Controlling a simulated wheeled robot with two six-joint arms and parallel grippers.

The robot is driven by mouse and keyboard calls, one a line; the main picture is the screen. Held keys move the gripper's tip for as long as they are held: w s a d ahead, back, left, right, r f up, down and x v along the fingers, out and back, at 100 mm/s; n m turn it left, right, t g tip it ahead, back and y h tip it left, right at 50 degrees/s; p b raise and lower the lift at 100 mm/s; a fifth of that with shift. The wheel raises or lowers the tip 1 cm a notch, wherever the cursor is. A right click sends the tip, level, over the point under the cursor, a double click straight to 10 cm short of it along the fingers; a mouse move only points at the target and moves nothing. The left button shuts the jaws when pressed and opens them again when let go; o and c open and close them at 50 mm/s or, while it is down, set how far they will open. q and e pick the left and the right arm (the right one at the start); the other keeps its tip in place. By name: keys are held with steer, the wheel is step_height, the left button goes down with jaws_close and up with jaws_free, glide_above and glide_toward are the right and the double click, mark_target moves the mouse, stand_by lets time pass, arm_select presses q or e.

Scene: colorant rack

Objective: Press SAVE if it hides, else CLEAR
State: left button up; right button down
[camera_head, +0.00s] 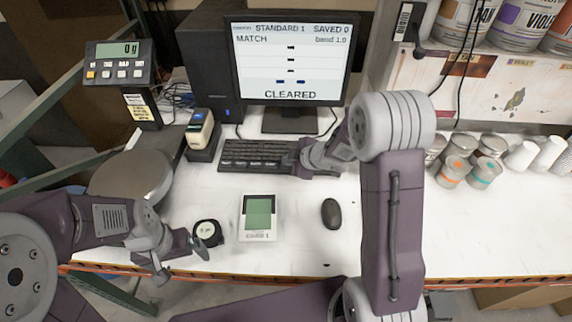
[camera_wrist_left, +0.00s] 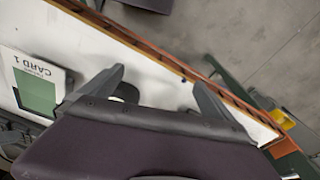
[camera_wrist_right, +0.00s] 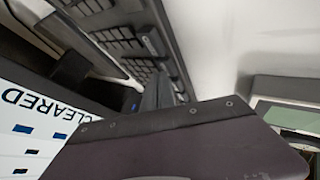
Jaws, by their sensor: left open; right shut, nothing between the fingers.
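The monitor screen (camera_head: 290,62) reads STANDARD 1, SAVED 0, MATCH, band 1.0 and CLEARED. The keyboard (camera_head: 245,152) lies in front of it; no SAVE or CLEAR label is readable on its keys. My right gripper (camera_head: 303,165) is shut and empty at the keyboard's right end; in the right wrist view its fingers (camera_wrist_right: 157,92) are beside the keyboard (camera_wrist_right: 130,35). I cannot tell whether they touch a key. A white card marked CARD 1 (camera_head: 258,233) with a green patch lies on the table. My left gripper (camera_head: 182,263) is open and empty near the front edge.
A small round black item (camera_head: 208,232) sits beside the left gripper. A mouse (camera_head: 331,213) lies right of the card. A handheld device (camera_head: 200,130) stands in a dock left of the keyboard. Several cans (camera_head: 453,171) and cups stand at right. The front right table is clear.

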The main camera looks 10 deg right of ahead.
mark_target(288, 167)
arm_select(q)
steer(key=shift+r+p, duration=0.7)
steer(key=shift+r, duration=0.1)
arm_select(e)
steer(key=shift+r, duration=0.7)
step_height(288, 167, up, 5)
steer(key=p, duration=0.5)
steer(key=shift+r, duration=0.1)
arm_select(q)
step_height(288, 167, up, 5)
steer(key=shift+r, duration=0.1)
